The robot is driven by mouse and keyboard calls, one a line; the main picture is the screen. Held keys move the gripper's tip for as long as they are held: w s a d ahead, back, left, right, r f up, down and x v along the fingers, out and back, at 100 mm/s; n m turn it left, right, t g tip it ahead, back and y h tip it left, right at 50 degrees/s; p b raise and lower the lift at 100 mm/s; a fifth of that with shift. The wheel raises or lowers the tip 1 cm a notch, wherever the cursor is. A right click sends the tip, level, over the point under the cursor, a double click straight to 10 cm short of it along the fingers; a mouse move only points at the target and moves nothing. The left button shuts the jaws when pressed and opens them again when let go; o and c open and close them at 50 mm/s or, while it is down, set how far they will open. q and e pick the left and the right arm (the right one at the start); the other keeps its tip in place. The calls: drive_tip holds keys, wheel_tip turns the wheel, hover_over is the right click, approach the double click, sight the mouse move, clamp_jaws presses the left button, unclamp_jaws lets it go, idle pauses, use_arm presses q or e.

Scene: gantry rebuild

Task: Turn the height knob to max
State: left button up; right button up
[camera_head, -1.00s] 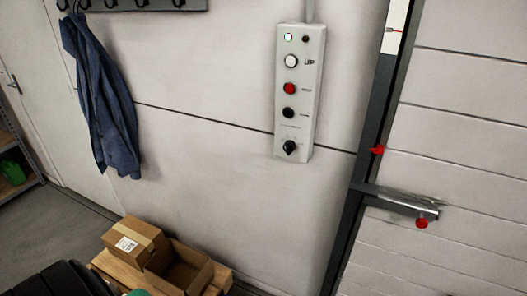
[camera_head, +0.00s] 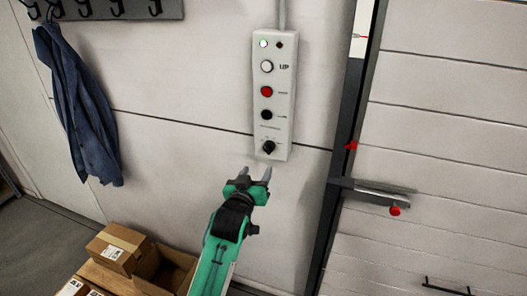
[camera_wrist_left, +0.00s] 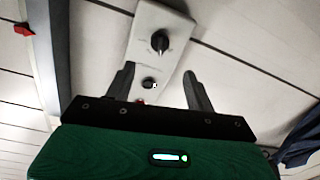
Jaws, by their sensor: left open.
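The height knob (camera_head: 268,147) is a black rotary knob at the bottom of a pale wall control panel (camera_head: 283,68). Above it on the panel are a black, a red and a white button marked UP, and a lit green lamp. My left gripper (camera_head: 254,176) is open and empty, just below the panel in the head view. In the left wrist view the knob (camera_wrist_left: 160,41) shows beyond the open fingers (camera_wrist_left: 163,84), apart from them, with a black button (camera_wrist_left: 148,83) between the fingertips in the picture. My right gripper is not in view.
Cardboard boxes (camera_head: 117,249) sit on a wooden pallet at the lower left. A blue jacket (camera_head: 83,105) hangs from a hook rail on the left. A door with a metal latch bar (camera_head: 372,191) and red knobs is at right. The wall around the panel is clear.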

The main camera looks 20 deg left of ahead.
sight(267, 151)
use_arm(q)
drive_tip(key=w+p, duration=0.2)
drive_tip(key=w, duration=0.9)
drive_tip(key=shift+w+a+p, duration=0.15)
drive_tip(key=shift+w+p, duration=0.1)
drive_tip(key=shift+p, duration=0.05)
drive_tip(key=c, duration=1)
